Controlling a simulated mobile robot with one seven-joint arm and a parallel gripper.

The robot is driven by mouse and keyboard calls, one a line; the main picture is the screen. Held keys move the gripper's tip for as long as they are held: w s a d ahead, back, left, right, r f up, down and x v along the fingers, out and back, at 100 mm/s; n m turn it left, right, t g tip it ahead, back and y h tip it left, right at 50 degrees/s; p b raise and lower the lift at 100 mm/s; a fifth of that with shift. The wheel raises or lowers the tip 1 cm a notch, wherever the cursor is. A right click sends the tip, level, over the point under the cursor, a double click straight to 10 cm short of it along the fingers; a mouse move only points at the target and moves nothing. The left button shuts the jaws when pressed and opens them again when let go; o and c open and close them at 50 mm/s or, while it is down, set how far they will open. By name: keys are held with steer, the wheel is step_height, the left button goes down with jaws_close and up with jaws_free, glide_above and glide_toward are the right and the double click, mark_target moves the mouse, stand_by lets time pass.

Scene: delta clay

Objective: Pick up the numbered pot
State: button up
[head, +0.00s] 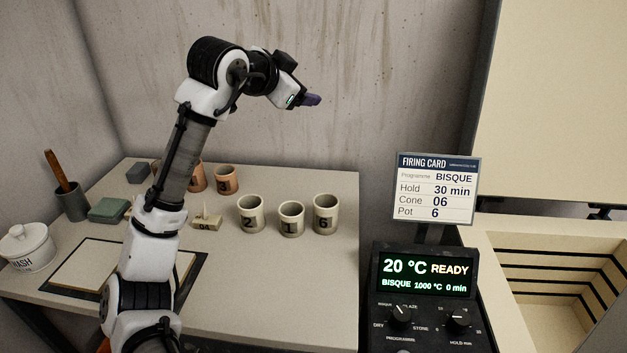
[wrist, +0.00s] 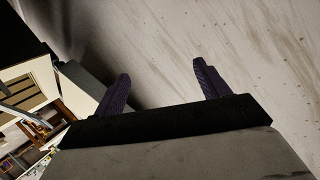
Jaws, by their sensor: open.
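Three cream pots with dark numbers stand upright on the table: pot 2 (head: 251,215), pot 1 (head: 291,219) and pot 6 (head: 325,214), at the right part of the table. The firing card (head: 436,190) above the controller reads "Pot 6". My gripper (head: 312,100) is raised high in front of the back wall, well above the pots and apart from them. In the wrist view my gripper (wrist: 160,88) shows two purple fingers spread wide with nothing between them.
Brown pots (head: 227,179) stand further back, partly behind my arm. A small block marked 04 (head: 207,220) lies left of pot 2. A lidded jar (head: 27,246) is at far left. The controller (head: 424,277) and the open kiln (head: 560,270) are right. The table's front right is clear.

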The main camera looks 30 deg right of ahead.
steer(key=s+d+f+m+g+y, duration=0.1)
steer(key=s+d+f+g+y, duration=0.15)
steer(key=f, duration=0.25)
steer(key=s+d+f+m+g+y, duration=0.2)
steer(key=s+d+f+y, duration=0.1)
steer(key=f+y, duration=0.15)
steer(key=m+g+y, duration=0.1)
steer(key=g+y, duration=0.1)
steer(key=y, duration=0.3)
glide_toward(327, 214)
steer(key=w+f, duration=0.1)
steer(key=f, duration=0.3)
steer(key=w+f, duration=0.1)
steer(key=f, duration=0.1)
steer(key=shift+w+d+f, duration=0.3)
steer(key=shift+w+d, duration=0.05)
steer(key=shift+d, duration=0.05)
steer(key=shift+d+f+p, duration=0.1)
steer(key=shift+f+p, duration=0.35)
steer(key=shift+f, duration=2.6)
steer(key=shift+c, duration=0.4)
steer(key=c, duration=0.9)
steer(key=shift+c, duration=0.6)
steer(key=shift+r, duration=0.15)
